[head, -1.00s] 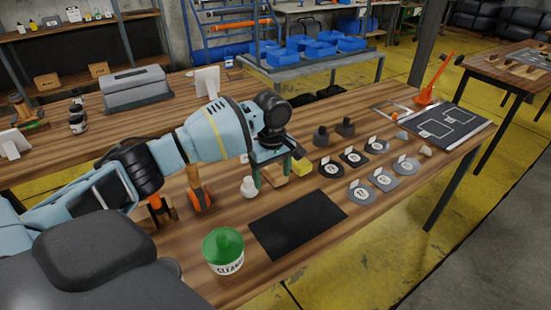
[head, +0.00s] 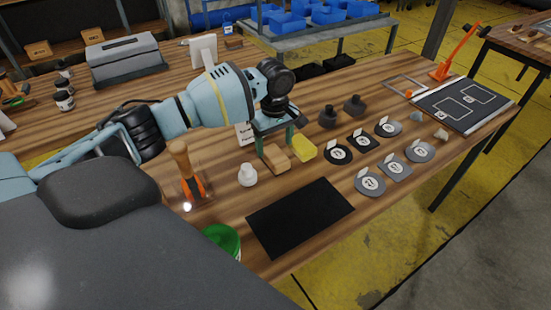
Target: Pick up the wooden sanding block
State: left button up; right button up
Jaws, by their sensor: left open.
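The wooden sanding block (head: 279,163) is a small light-brown block lying on the wooden bench near the middle of the head view. My left gripper (head: 276,143) is open, pointing down just above and behind the block, with its greenish fingers spread. Part of the block's far side is hidden by the gripper, and I cannot tell whether a finger touches it. My right gripper is not in view.
A yellow block (head: 304,149) sits close right of the sanding block. A white cone-shaped piece (head: 247,175) stands to the left. A black mat (head: 300,217) lies in front, with a green-lidded tub (head: 224,238) beside it. Labelled discs (head: 370,182) lie to the right.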

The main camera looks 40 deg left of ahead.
aim_at(275, 154)
pick_arm(q)
jog(key=shift+w+a+f+b, duration=0.1)
jog(key=shift+w+f+b, duration=0.1)
jog(key=shift+f, duration=1.2)
jog(key=shift+w+f+b, duration=0.1)
jog(key=shift+f+b, duration=0.05)
jog(key=shift+f, duration=1.2)
jog(key=c, duration=1.1)
